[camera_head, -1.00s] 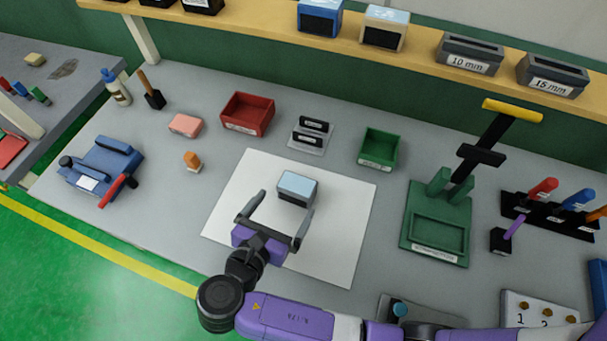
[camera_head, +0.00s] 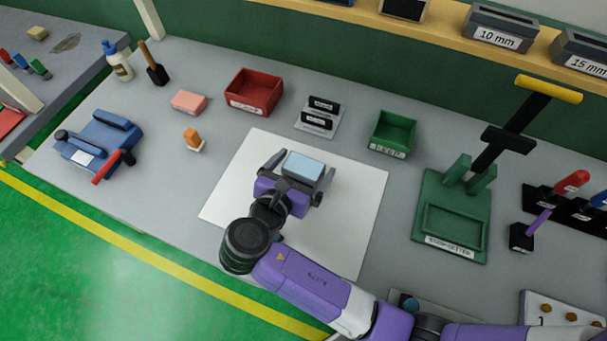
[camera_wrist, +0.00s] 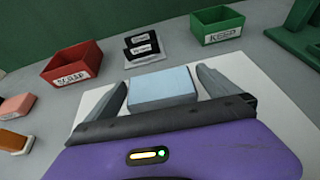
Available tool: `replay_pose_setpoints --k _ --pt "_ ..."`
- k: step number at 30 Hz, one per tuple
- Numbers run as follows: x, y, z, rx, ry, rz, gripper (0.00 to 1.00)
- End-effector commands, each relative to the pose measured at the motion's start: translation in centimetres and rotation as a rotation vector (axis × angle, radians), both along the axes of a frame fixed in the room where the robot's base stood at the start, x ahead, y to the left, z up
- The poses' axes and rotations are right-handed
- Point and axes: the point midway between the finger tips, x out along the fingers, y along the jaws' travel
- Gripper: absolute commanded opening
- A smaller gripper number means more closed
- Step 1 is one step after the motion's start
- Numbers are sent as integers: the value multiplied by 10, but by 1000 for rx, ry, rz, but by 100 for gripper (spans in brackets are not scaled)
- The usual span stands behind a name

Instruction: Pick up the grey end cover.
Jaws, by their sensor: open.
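A small box-shaped piece (camera_head: 304,165) with a pale blue top and grey sides sits on the white sheet (camera_head: 352,205). It appears to be the grey end cover. My gripper (camera_head: 300,172) is open, with one finger on each side of this piece. In the wrist view, the piece (camera_wrist: 163,84) stands between the two fingers (camera_wrist: 161,80), with a visible gap to the right finger and a smaller one to the left. My gripper's body hides the piece's near lower part.
A red bin (camera_head: 254,92), a black-and-white labelled holder (camera_head: 318,117) and a green bin (camera_head: 393,134) stand behind the sheet. A green press-like fixture (camera_head: 455,215) stands to the right. An orange-topped piece (camera_head: 194,140) and a blue device (camera_head: 98,145) are to the left.

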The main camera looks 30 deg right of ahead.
Motion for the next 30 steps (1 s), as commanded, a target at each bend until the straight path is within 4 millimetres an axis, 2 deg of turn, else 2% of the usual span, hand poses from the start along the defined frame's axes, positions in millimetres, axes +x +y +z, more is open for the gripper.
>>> replay_pose_setpoints --k 6,8,16,25,30 --pt "0 0 1 0 0 0 100" --pt "0 0 1 0 0 0 90" --pt "0 0 0 0 0 0 37" --pt "1 0 2 0 -1 0 36" --pt "3 -2 9 0 -1 0 36"
